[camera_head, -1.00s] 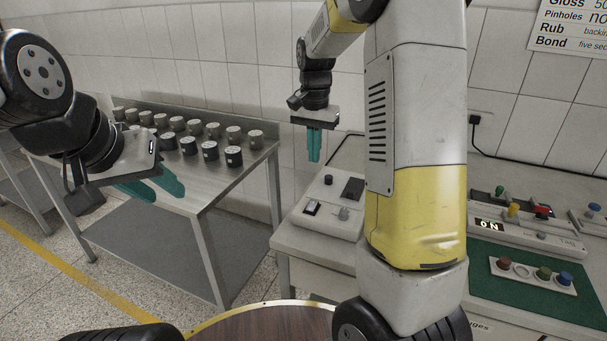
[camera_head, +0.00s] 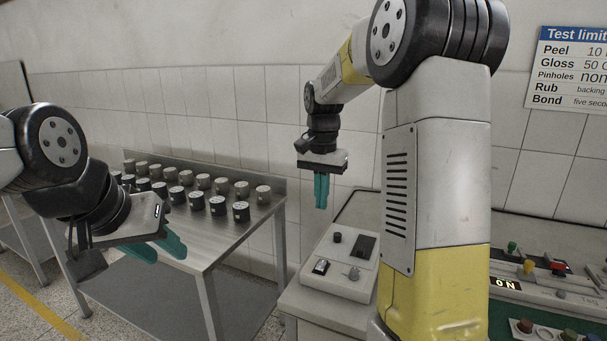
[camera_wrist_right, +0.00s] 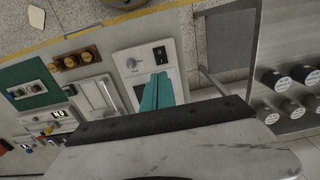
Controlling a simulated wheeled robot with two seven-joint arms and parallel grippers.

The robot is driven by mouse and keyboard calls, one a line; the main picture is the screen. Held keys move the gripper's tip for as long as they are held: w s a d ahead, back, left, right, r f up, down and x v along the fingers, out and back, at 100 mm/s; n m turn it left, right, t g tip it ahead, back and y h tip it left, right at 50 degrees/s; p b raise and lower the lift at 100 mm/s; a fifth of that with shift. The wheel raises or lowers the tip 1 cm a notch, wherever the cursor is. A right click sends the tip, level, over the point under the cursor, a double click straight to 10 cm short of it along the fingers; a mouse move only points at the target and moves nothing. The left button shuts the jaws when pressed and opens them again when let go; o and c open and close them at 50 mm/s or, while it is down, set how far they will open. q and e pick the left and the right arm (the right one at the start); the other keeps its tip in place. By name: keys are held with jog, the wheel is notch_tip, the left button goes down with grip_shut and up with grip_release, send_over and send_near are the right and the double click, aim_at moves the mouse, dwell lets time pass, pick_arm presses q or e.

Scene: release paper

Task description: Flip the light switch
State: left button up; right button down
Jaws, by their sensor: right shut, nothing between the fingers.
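A pale control box (camera_head: 330,284) sits on the bench. The switch also shows in the right wrist view (camera_wrist_right: 160,54), just beyond my fingertips. My right gripper (camera_head: 321,203) is shut and empty, its teal fingers pointing down above the box, apart from it. Its fingers also show in the right wrist view (camera_wrist_right: 158,78), covering part of the box face. My left gripper (camera_head: 165,250) hangs open and empty in front of the metal table.
The box also carries a dark knob (camera_head: 337,237), a grey knob (camera_head: 354,273) and a dark panel (camera_head: 366,247). A metal table (camera_head: 228,240) at left holds several labelled cans. A device with a lit display (camera_head: 505,284) stands at right. My right arm hides part of the bench.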

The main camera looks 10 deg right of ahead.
notch_tip(320, 180, up, 10)
jog(key=s+a, duration=0.1)
jog(key=shift+s+f, duration=0.2)
jog(key=shift+s, duration=0.1)
jog(key=s+f+n+t+y, duration=0.1)
jog(key=s+f+n+t, duration=0.1)
jog(key=s, duration=0.8)
jog(key=s+a+f+n+t+y, duration=0.1)
jog(key=s+f+n+t, duration=0.2)
jog(key=s, duration=0.7)
jog(key=shift+s+a+n+t, duration=0.3)
jog(key=shift+n+t, duration=0.2)
jog(key=shift+n, duration=0.7)
